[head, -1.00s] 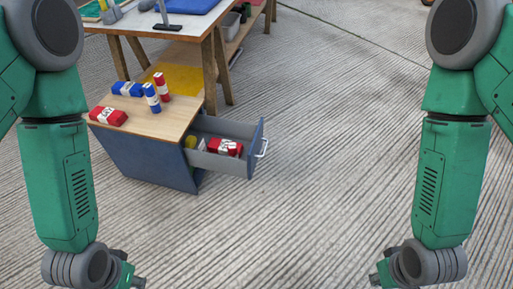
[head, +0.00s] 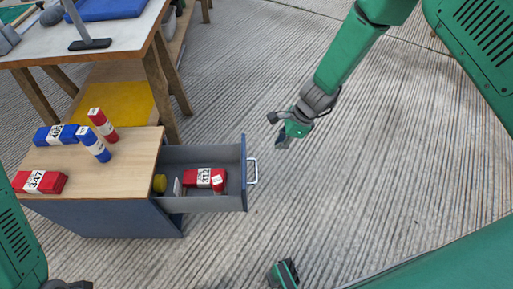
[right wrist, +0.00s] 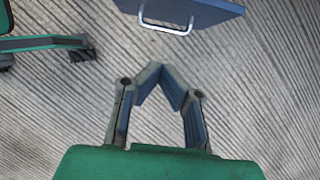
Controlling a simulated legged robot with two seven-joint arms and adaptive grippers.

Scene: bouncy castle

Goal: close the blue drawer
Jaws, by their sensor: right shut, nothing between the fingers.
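The blue drawer (head: 244,190) stands pulled out from the right side of a blue-grey cabinet (head: 100,215) with a wooden top. Its front panel carries a pale handle (head: 253,172). The drawer front also shows at the top of the right wrist view (right wrist: 205,10). My right gripper (head: 283,143) is to the right of the drawer front, apart from the handle. In the right wrist view its fingertips (right wrist: 161,72) meet with nothing between them. Of my left arm only a part shows at the lower left; its gripper is out of view.
In the drawer lie a red labelled box (head: 205,179) and a yellow item (head: 160,183). Red and blue boxes (head: 57,134) are on the cabinet top. A wooden workbench (head: 120,35) stands behind. The ribbed concrete floor (head: 340,190) right of the drawer is open.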

